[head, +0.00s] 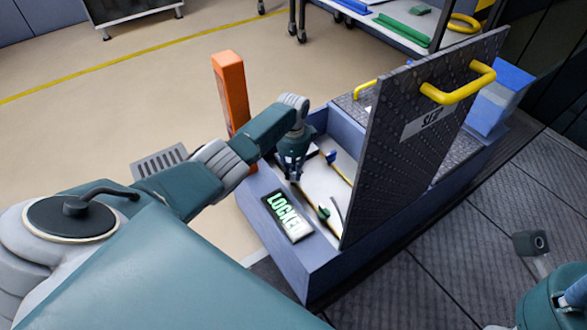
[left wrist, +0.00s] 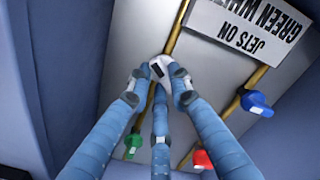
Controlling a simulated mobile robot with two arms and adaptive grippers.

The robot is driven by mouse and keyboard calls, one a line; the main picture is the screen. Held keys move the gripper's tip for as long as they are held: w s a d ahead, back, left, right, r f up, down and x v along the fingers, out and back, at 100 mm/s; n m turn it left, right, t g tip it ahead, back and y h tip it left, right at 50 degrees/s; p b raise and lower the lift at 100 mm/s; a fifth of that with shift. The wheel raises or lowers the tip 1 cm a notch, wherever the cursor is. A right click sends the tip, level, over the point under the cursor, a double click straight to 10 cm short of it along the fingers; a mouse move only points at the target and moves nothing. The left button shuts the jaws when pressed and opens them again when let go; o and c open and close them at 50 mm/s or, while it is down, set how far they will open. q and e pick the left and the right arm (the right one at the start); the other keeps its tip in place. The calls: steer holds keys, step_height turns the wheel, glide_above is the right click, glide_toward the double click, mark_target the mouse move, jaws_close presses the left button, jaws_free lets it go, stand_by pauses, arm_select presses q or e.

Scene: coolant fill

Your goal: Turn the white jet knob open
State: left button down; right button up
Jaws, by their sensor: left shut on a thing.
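The white jet knob (left wrist: 158,69) sits on a brass pipe in the left wrist view, with a dark mark on its face. My left gripper (head: 294,176) reaches down into the open box, and its three blue fingers are closed around the white knob. The fingers cover part of the knob, and in the head view the gripper hides it. A blue knob (left wrist: 257,103), a green knob (left wrist: 133,143) and a red knob (left wrist: 202,158) are nearby. A label (left wrist: 245,28) reads "JETS ON" and "GREEN WHITE", upside down.
The blue-grey box (head: 262,240) has a raised dark lid (head: 410,140) with a yellow handle (head: 460,88) on the right. An orange post (head: 230,90) stands behind my left arm. Open floor lies beyond.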

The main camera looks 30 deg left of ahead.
arm_select(q)
steer(key=m, duration=0.4)
steer(key=shift+m, duration=0.3)
steer(key=m, duration=0.4)
steer(key=shift+a, duration=0.1)
steer(key=shift+m, duration=0.8)
steer(key=c, duration=1.6)
jaws_free()
steer(key=shift+o, duration=0.2)
steer(key=shift+a, duration=0.1)
